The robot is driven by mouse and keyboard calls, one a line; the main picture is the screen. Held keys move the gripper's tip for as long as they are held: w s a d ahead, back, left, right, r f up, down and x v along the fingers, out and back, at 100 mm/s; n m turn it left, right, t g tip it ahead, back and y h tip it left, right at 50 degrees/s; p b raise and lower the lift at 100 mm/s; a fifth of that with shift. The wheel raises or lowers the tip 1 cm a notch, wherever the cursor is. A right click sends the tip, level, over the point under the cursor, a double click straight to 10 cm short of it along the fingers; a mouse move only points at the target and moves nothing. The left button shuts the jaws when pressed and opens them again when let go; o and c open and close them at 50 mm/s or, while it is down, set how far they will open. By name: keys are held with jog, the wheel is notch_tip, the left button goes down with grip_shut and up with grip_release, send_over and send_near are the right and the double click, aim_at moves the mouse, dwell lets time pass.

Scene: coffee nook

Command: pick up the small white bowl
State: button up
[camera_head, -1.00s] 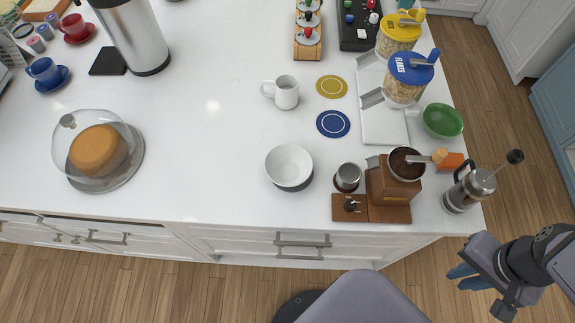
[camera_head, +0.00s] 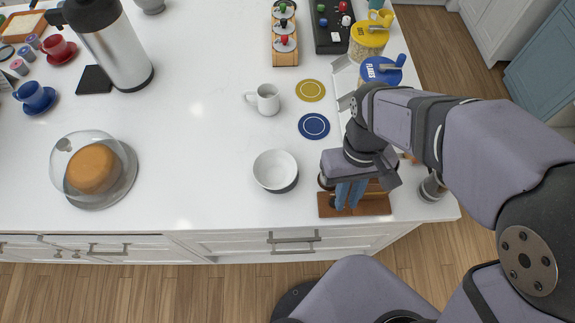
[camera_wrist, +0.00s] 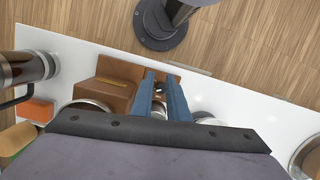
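The small white bowl (camera_head: 275,170), white inside with a grey lower outside, stands upright and empty near the counter's front edge. My gripper (camera_head: 348,200) points down over the wooden grinder board, to the right of the bowl and apart from it. In the wrist view my gripper's two blue fingers (camera_wrist: 162,78) show a gap between them with nothing clearly held. A pale rim (camera_wrist: 210,120) beside the right finger is probably the bowl, mostly hidden by the gripper body.
The grinder's wooden board (camera_head: 372,206) lies under my gripper; the grinder is mostly hidden by my arm. A white mug (camera_head: 266,100) and blue coaster (camera_head: 314,126) lie behind the bowl. A domed cake (camera_head: 94,168) stands far left. The counter left of the bowl is clear.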

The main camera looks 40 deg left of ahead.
jog(key=s+a+n+t+h, duration=0.25)
jog(key=s+a, duration=0.25)
jog(key=a, duration=0.5)
jog(key=t+y+b, duration=0.1)
jog(key=t+y, duration=0.1)
jog(key=t, duration=0.3)
send_near(255, 177)
jog(key=a+x, duration=0.1)
jog(key=x, duration=0.2)
jog(key=shift+w+d+f+g+p, duration=0.15)
jog(key=shift+w+d+f+p, duration=0.3)
jog(key=shift+f+p, duration=0.2)
jog(key=shift+w+d+f+g+p, duration=0.1)
jog(key=shift+w+d+f+p, duration=0.4)
jog(key=shift+f, duration=0.25)
jog(key=shift+p+x, duration=0.95)
jog(key=shift+x, duration=1.05)
jog(key=shift+s+a, duration=0.1)
jog(key=shift+a, duration=0.05)
grip_shut()
notch_tip(255, 177, up, 10)
jog(key=b, duration=0.3)
jog(key=shift+b, duration=0.35)
